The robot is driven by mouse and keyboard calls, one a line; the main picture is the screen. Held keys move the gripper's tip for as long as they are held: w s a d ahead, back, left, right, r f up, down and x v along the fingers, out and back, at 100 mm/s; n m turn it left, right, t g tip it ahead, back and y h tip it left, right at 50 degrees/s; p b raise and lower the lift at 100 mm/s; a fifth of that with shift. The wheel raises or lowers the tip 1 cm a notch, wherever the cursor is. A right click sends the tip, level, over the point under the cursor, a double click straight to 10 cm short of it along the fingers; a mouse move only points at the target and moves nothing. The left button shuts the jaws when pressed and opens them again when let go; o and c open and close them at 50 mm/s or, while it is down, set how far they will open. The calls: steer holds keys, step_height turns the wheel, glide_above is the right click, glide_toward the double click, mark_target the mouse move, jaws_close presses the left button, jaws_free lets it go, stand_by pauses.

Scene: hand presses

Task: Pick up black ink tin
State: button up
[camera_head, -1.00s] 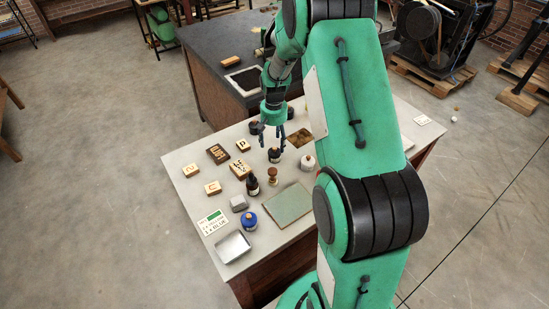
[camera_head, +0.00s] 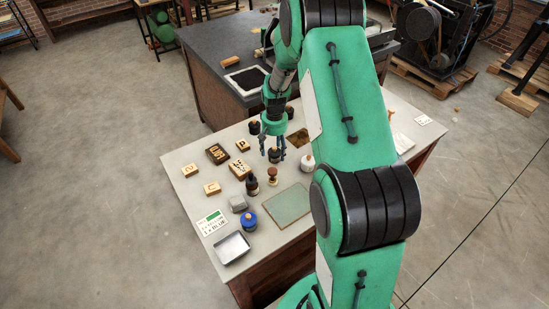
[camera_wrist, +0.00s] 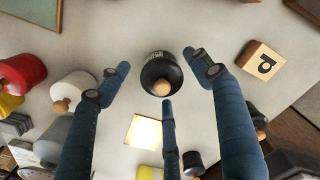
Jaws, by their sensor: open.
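A black ink tin (camera_wrist: 161,72) with a round wooden knob and a small pale label shows in the upper middle of the wrist view. In the head view the tin (camera_head: 274,156) stands on the pale table, below and between my fingers. My gripper (camera_wrist: 164,80) is open, with its three blue fingers spread around the tin and no clear contact. In the head view my gripper (camera_head: 273,147) points down above the tin, and its fingers partly cover it.
A white tin (camera_head: 307,162) stands close to the right. A wooden stamp (camera_head: 272,175), a dark bottle (camera_head: 252,186) and a blue tin (camera_head: 249,221) stand nearer the front. A letter block (camera_wrist: 261,64) lies to the right in the wrist view. Another dark tin (camera_head: 254,128) is behind left.

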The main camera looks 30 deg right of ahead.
steer(key=shift+f, duration=1.25)
steer(key=shift+c, duration=0.2)
steer(key=c, duration=1.4)
steer(key=shift+r, duration=0.1)
step_height(320, 180, up, 10)
steer(key=shift+f+p, duration=0.1)
steer(key=shift+p, duration=0.8)
